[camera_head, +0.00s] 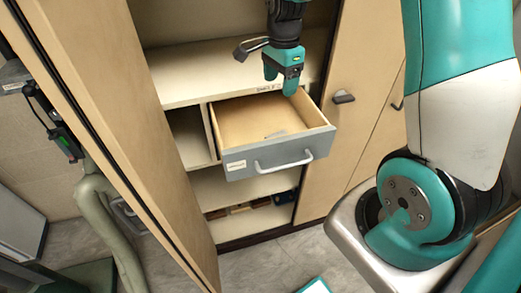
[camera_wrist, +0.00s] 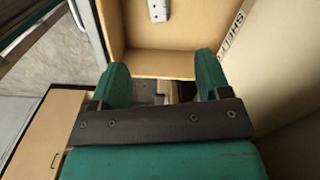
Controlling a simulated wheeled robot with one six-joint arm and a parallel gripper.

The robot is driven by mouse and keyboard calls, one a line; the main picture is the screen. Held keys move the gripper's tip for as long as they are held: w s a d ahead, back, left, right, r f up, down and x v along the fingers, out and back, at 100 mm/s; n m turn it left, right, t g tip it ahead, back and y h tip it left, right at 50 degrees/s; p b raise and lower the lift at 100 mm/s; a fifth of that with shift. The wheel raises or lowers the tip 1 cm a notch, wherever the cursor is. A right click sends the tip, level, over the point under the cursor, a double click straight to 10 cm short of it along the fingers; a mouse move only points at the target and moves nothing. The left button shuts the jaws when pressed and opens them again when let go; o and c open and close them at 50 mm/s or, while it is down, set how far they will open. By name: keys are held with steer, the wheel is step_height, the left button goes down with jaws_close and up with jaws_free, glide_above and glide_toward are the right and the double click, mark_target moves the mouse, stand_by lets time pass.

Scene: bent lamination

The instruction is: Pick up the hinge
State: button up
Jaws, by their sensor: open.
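The hinge (camera_head: 275,134) is a small light-grey metal plate lying on the floor of the open drawer (camera_head: 290,157). In the wrist view the hinge (camera_wrist: 157,10) shows at the top edge, partly cut off, with small dark holes. My gripper (camera_head: 281,87) is above the back part of the drawer, apart from the hinge. In the wrist view its two green fingers (camera_wrist: 162,82) are spread with nothing between them.
The drawer has a grey front with a bar handle (camera_head: 284,163) and a label. A shelf (camera_head: 215,72) lies behind my gripper. Cabinet doors stand at left (camera_head: 115,110) and right (camera_head: 365,90).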

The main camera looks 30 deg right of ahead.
steer(key=f, duration=0.1)
steer(key=p, duration=0.4)
glide_above(278, 134)
steer(key=shift+m, duration=0.3)
step_height(278, 134, down, 12)
steer(key=shift+s+a+r, duration=0.1)
steer(key=shift+s+r, duration=0.05)
steer(key=shift+r, duration=0.05)
steer(key=shift+s+a+f+p, duration=0.1)
steer(key=shift+f+p, duration=0.5)
steer(key=shift+f, duration=0.8)
steer(key=shift+s+a+f+p, duration=0.1)
steer(key=shift+f+p, duration=0.5)
steer(key=shift+f, duration=0.75)
steer(key=c, duration=1.1)
